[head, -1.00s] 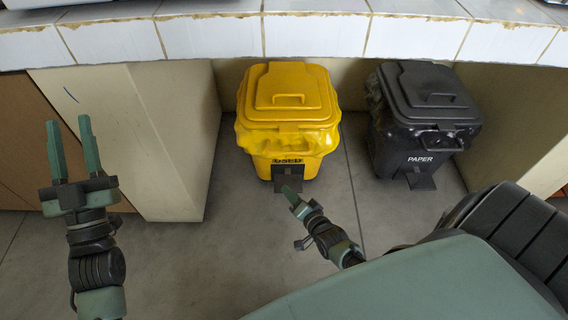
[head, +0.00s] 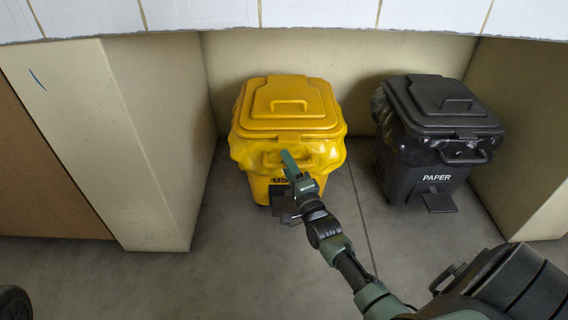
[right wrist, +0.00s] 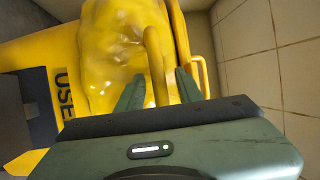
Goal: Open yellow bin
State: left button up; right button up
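The yellow bin (head: 250,185) stands on the floor under the tiled counter, with its lid (head: 290,92) shut and a handle on top. A yellow bag bulges around its rim. My right gripper (head: 288,160) is in front of the bin, just below the lid's front edge. In the right wrist view its two fingers (right wrist: 158,92) are apart, and a yellow handle bar (right wrist: 155,60) shows between their tips. I cannot tell whether they touch it. The dark pedal (head: 285,208) at the bin's base is partly hidden by my right arm. My left gripper is out of view.
A black bin labelled PAPER (head: 428,165) stands to the right, lid shut. A beige panel (head: 150,130) stands to the left. The white counter edge (head: 320,14) overhangs above. The floor (head: 230,275) in front is clear.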

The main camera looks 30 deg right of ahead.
jog(key=shift+b+x, duration=0.3)
jog(key=shift+x, duration=0.85)
jog(key=shift+c, duration=0.4)
grip_shut()
